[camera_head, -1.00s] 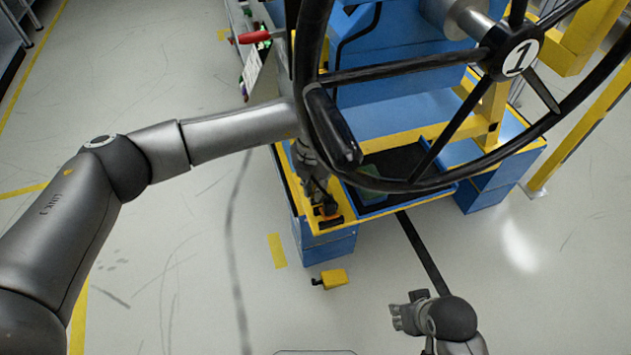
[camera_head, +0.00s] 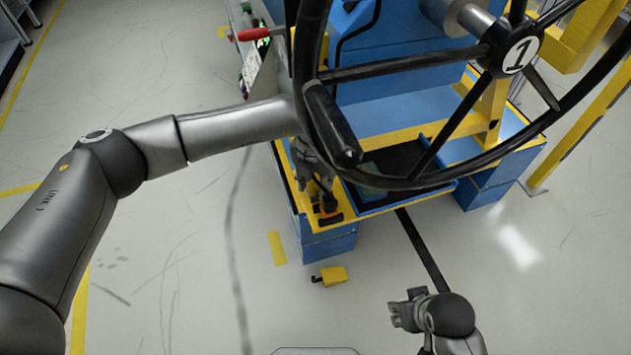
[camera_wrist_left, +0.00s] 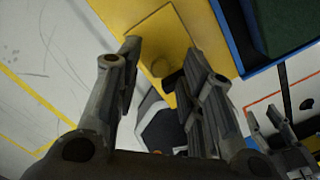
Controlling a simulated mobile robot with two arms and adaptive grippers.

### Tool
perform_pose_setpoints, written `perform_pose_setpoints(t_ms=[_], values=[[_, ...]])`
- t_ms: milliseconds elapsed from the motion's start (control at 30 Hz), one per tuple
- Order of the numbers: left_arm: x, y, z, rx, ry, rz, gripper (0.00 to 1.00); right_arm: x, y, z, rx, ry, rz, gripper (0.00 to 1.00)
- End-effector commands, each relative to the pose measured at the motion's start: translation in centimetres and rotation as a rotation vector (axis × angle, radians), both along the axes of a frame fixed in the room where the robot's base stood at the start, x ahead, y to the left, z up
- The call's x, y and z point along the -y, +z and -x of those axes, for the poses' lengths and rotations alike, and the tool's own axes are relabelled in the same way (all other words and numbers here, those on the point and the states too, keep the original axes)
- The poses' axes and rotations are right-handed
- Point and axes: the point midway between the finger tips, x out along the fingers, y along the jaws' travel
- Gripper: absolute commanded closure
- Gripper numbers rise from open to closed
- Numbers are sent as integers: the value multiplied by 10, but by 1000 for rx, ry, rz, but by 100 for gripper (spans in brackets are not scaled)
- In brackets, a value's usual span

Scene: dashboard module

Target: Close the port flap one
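I cannot clearly pick out port flap one; a small black and orange fitting (camera_head: 328,214) sits on the yellow front-left corner of the blue dashboard module. My left gripper (camera_head: 311,180) is just above and beside this fitting, partly hidden behind the steering wheel. In the left wrist view its fingers (camera_wrist_left: 158,57) are spread with a gap between them, over a yellow surface (camera_wrist_left: 205,30). A dark and pale part (camera_wrist_left: 160,127) shows between the fingers; I cannot tell contact. My right gripper (camera_head: 399,311) hangs over the floor at lower right, its fingers apart and empty.
The large black steering wheel (camera_head: 344,75), marked 1, covers much of the module. A dark recessed tray (camera_head: 402,160) lies right of the corner. A red handle (camera_head: 254,35) sticks out at upper left. A yellow pedal-like part (camera_head: 333,276) is low in front.

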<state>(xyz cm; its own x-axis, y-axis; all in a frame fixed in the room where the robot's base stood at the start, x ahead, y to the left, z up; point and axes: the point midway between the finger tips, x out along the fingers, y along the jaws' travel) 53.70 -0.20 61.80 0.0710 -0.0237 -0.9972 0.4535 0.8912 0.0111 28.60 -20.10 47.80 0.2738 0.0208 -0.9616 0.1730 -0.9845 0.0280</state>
Motion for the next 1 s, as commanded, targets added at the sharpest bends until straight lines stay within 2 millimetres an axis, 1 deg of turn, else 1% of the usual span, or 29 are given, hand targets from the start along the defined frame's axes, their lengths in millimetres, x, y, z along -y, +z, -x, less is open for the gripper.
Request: perform_pose_setpoints(t_ms=[33,200,300,400,533,1000], values=[[0,9,0,3,-1,3,64,0,0,0,0,0,1,64],[-1,38,2,3,-1,1,64,1,0,0,-1,-1,1,64],[-1,52,3,3,-1,3,64,1,-1,0,-1,-2,2,64],[-2,61,4,2,0,1,64,1,-1,0,-1,-2,2,64],[-2,66,5,0,0,1,64,1,-1,0,-1,-2,2,64],[-2,66,5,0,0,1,64,1,-1,0,-1,-2,2,64]])
